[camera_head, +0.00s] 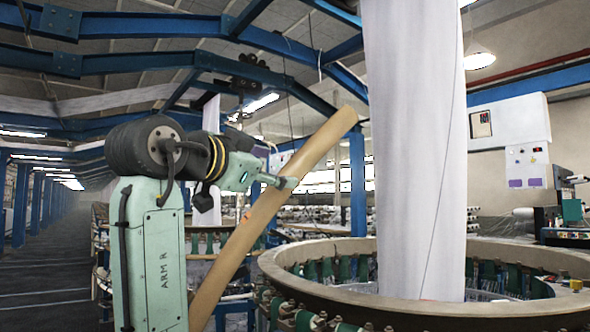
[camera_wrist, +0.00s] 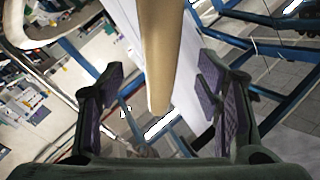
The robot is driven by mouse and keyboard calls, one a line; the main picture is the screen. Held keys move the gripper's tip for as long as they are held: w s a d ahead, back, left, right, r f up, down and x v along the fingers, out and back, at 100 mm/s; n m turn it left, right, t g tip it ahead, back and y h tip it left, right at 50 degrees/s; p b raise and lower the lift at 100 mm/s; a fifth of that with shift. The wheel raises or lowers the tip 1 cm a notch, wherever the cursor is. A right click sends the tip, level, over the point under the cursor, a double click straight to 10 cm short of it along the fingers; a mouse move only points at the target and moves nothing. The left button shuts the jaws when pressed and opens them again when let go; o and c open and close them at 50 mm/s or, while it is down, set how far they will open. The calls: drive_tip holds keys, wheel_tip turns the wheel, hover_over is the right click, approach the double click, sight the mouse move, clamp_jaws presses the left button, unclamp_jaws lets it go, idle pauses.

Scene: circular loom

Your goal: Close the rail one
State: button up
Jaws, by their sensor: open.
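The rail section (camera_head: 240,240) is a long, tan, slightly curved piece. It stands raised and tilted up to the right, to the left of the loom's flat ring (camera_head: 330,292). My gripper (camera_head: 290,182) is beside the rail's upper middle part, and the rail passes close by the fingers. In the wrist view, the rail (camera_wrist: 160,50) runs down from the top between the two dark, purple-padded fingers of my gripper (camera_wrist: 158,88). The fingers are spread apart, with gaps on both sides. I cannot tell whether the rail is fully within their depth. The rail's lower end is hidden in the head view.
A tall white fabric tube (camera_head: 412,150) rises from the middle of the loom ring. A white control box (camera_head: 510,122) hangs on the right. A blue post (camera_head: 358,183) stands behind. The aisle floor (camera_head: 48,265) on the left is clear.

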sight(288, 172)
drive_tip(key=p+x, duration=0.2)
drive_tip(key=x, duration=0.6)
drive_tip(key=shift+w+d, duration=0.1)
drive_tip(key=shift+w, duration=0.05)
clamp_jaws()
idle(0.5)
